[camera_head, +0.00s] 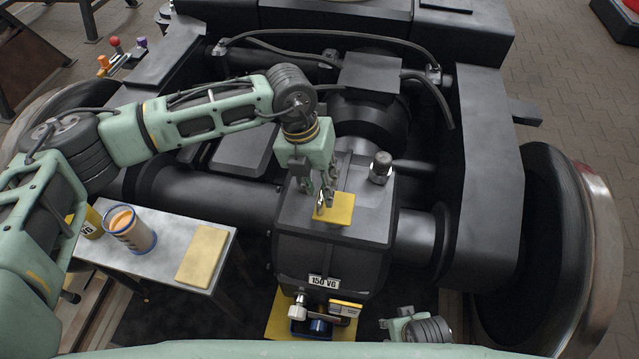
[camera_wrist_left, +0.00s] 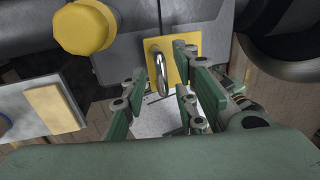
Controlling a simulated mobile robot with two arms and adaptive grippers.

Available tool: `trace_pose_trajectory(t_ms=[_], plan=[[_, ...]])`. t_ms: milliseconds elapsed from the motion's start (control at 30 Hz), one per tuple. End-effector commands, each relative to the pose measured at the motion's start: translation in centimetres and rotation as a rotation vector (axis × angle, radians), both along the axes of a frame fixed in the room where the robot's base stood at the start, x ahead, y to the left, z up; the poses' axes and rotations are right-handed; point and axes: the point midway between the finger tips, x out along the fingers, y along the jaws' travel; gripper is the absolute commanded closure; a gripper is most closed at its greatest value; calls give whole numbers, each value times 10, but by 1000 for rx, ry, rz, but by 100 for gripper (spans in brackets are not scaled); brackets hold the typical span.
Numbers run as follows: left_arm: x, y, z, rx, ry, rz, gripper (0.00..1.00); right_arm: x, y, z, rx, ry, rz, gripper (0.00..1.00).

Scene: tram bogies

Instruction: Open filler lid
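The filler lid is a yellow square plate (camera_head: 343,206) on top of the dark gearbox housing (camera_head: 300,232). In the left wrist view the lid (camera_wrist_left: 153,47) carries an upright metal loop handle (camera_wrist_left: 161,78). My left gripper (camera_head: 325,203) points down at the lid and hides part of it and its handle in the head view. In the left wrist view my left gripper (camera_wrist_left: 162,82) has its fingers apart, on either side of the handle. I cannot tell whether they touch it. Part of my right arm (camera_head: 420,328) shows low on the right; its fingers cannot be made out clearly.
A grey bench (camera_head: 172,262) on the left holds an orange-filled cup (camera_head: 130,230), a yellow container (camera_head: 92,224) and a yellow pad (camera_head: 203,256). A dark capped cylinder (camera_head: 380,167) stands beside the lid. Fittings (camera_head: 320,315) sit below the "150 VG" label (camera_head: 324,282). A wheel (camera_head: 560,250) stands right.

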Motion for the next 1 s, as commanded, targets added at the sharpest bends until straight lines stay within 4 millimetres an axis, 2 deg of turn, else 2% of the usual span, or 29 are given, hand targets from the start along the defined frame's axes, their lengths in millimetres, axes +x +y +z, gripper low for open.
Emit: trace_pose_trajectory(t_ms=[267,600,1000], plan=[[0,-1,-2,-1,0,0,73,0,0,1,0,1,0,60],[0,0,-2,0,1,0,100,0,0,1,0,0,0,60],[0,1,-2,2,1,0,100,0,0,1,0,-1,0,60]])
